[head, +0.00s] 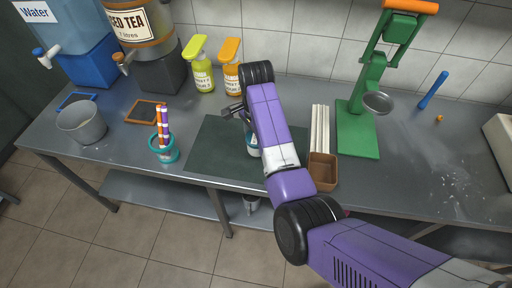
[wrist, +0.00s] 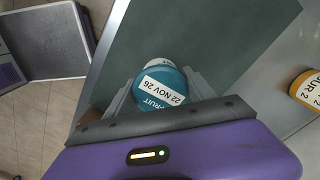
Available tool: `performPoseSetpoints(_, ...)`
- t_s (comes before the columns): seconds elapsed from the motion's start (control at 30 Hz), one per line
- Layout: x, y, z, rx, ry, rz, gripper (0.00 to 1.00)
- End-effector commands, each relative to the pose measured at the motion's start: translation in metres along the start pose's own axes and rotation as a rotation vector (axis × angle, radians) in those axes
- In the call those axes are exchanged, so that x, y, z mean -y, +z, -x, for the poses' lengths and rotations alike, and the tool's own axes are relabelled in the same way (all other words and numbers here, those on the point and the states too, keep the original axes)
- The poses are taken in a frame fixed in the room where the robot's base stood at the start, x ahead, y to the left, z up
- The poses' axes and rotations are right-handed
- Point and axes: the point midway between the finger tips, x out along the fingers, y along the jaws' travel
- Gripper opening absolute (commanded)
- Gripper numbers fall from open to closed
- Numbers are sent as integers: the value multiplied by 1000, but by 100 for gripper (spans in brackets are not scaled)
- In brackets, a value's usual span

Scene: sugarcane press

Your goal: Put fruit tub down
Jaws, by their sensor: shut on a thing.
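The fruit tub (wrist: 160,88) has a round teal lid with a white label reading "FRUIT 22 NOV 26" in the wrist view. My gripper (wrist: 155,92) is shut on it, with one grey finger on each side. In the head view the tub (head: 253,146) shows as a small white and blue patch, mostly hidden behind my arm. It is over the dark green mat (head: 215,150), which also fills the upper middle of the wrist view (wrist: 215,35). I cannot tell whether the tub touches the mat.
A brown box (head: 322,172), white strips (head: 320,130) and the green press (head: 358,130) are to the right.

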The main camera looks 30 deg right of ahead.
Motion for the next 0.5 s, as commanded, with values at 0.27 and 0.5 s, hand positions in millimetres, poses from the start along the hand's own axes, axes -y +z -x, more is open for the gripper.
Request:
performPoseSetpoints(0.27, 0, 0, -35, 0, 1, -1, 12)
performPoseSetpoints(0.5, 0, 0, -37, 0, -1, -1, 12)
